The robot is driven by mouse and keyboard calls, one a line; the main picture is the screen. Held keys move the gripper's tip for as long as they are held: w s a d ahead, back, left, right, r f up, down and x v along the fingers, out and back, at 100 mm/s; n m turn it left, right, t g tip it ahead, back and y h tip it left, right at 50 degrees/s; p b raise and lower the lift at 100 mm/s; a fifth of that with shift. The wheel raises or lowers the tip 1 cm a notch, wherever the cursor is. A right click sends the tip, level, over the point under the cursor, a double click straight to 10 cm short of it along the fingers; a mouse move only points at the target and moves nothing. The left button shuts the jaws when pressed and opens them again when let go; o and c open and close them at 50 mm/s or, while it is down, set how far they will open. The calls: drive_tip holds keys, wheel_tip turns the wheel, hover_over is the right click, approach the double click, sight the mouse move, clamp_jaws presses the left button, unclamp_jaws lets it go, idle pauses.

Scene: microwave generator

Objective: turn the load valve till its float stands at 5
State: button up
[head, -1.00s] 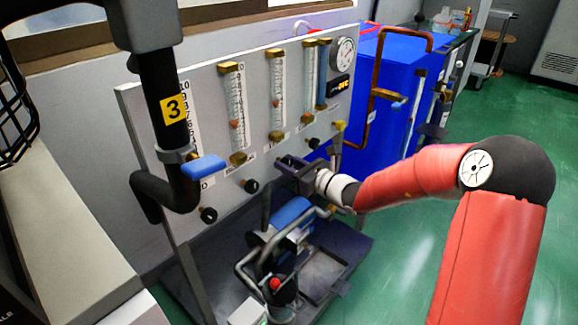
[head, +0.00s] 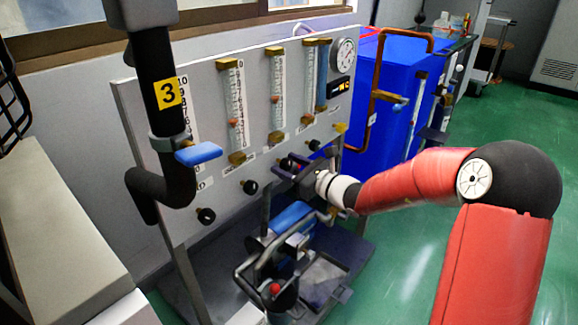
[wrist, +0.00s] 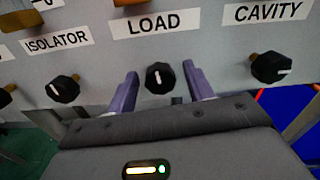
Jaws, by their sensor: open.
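In the wrist view the load valve (wrist: 159,77) is a black knob with a white pointer mark, under the LOAD label (wrist: 155,23). The purple fingers of my gripper (wrist: 160,79) are open, one on each side of the knob, with gaps showing between them and it. In the head view my gripper (head: 284,168) is at the lower part of the grey panel, below the middle flow tube (head: 278,80). A small reddish float (head: 277,100) shows in that tube; its reading is too small to tell.
The isolator knob (wrist: 63,88) is to the left and the cavity knob (wrist: 272,67) to the right. A black pipe with a blue handle (head: 198,154) stands before the panel's left end. Pump equipment (head: 285,245) is below. A blue cabinet (head: 388,75) is beyond.

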drive_tip(key=v, duration=0.7)
drive_tip(key=shift+s+d, duration=0.2)
drive_tip(key=shift+d, duration=0.1)
drive_tip(key=s+a+n+g+h, duration=0.3)
drive_tip(key=s+n+g+h, duration=0.35)
drive_tip(key=s+n, duration=1.05)
drive_tip(key=s+d+r+n+t+h, duration=0.1)
drive_tip(key=s+d+n+h, duration=0.6)
drive_tip(key=s+d, duration=0.6)
drive_tip(key=shift+s+d+r+h, duration=0.3)
drive_tip(key=shift+d+h, duration=0.05)
drive_tip(key=shift+d, duration=0.65)
idle(0.6)
